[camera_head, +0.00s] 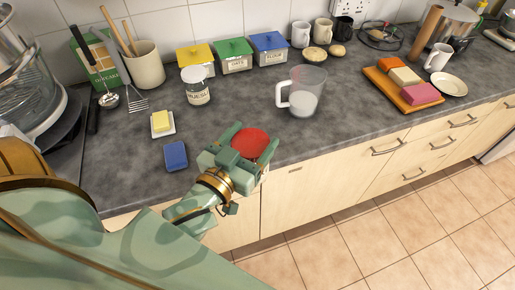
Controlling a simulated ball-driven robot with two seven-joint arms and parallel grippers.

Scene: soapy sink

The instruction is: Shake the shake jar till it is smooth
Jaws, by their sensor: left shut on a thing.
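My left gripper (252,138) is shut on a round thing with a red lid (250,143), which I take to be the shake jar. It is seen from above at the front edge of the grey counter (345,120). The jar's body is mostly hidden behind my gripper and wrist, so its contents cannot be seen. Whether it touches the counter cannot be told. My right gripper is not in view.
A clear measuring jug (304,92) with pale contents stands right of the jar. A blue block (175,156), a butter dish (161,123) and a white-lidded jar (196,85) stand to the left. Coloured boxes (232,55) line the back.

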